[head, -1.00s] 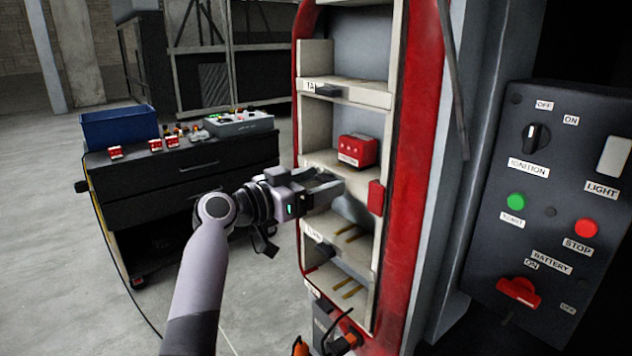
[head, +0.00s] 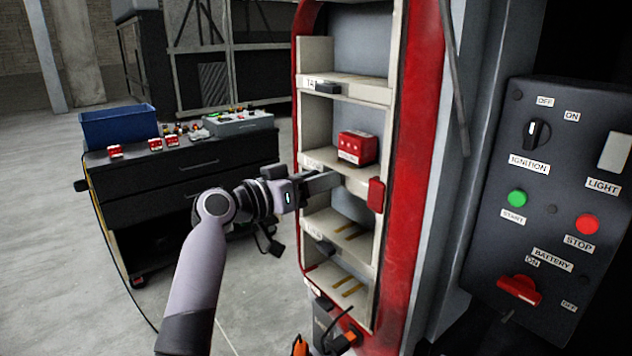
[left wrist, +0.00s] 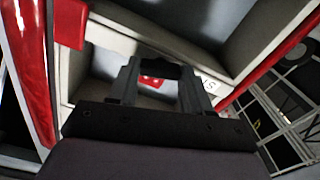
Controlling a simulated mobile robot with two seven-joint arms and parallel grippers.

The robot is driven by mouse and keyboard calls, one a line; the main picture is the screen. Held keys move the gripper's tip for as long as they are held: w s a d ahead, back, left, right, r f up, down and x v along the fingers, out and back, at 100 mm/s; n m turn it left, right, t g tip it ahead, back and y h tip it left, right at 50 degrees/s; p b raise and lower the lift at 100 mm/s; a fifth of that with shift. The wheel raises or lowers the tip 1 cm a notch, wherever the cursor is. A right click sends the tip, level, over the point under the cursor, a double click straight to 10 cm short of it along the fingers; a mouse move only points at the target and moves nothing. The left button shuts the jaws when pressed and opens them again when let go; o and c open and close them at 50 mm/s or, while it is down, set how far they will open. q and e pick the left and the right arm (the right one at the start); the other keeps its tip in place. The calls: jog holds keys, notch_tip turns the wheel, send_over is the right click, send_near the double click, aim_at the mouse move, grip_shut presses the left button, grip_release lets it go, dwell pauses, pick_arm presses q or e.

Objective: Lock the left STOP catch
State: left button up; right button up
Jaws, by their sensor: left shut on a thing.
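The red lamp module (head: 357,147) sits upright on the middle shelf of the red-edged rack. My left gripper (head: 322,181) is at the front edge of that shelf, below and left of the module, shut on the left STOP catch. The fingers hide most of the catch in the head view. In the left wrist view a dark piece, the left STOP catch (left wrist: 158,69), lies between the fingertips, beside a white label (left wrist: 209,86) that starts with S. A red tab (head: 376,195) is at the shelf's right side. My right gripper is not in view.
A control panel (head: 550,210) with switches stands at right. A dark workbench (head: 190,185) with a blue bin (head: 118,126) and small red modules stands behind left. The floor at left is clear.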

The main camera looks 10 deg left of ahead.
pick_arm(q)
jog(key=shift+f+n+p, duration=0.1)
jog(key=shift+n+p, duration=0.2)
jog(key=shift+n, duration=7)
jog(key=o, duration=1.1)
jog(key=shift+c, duration=0.2)
jog(key=shift+a, duration=0.1)
jog(key=b+v, duration=0.1)
jog(key=v, duration=0.6)
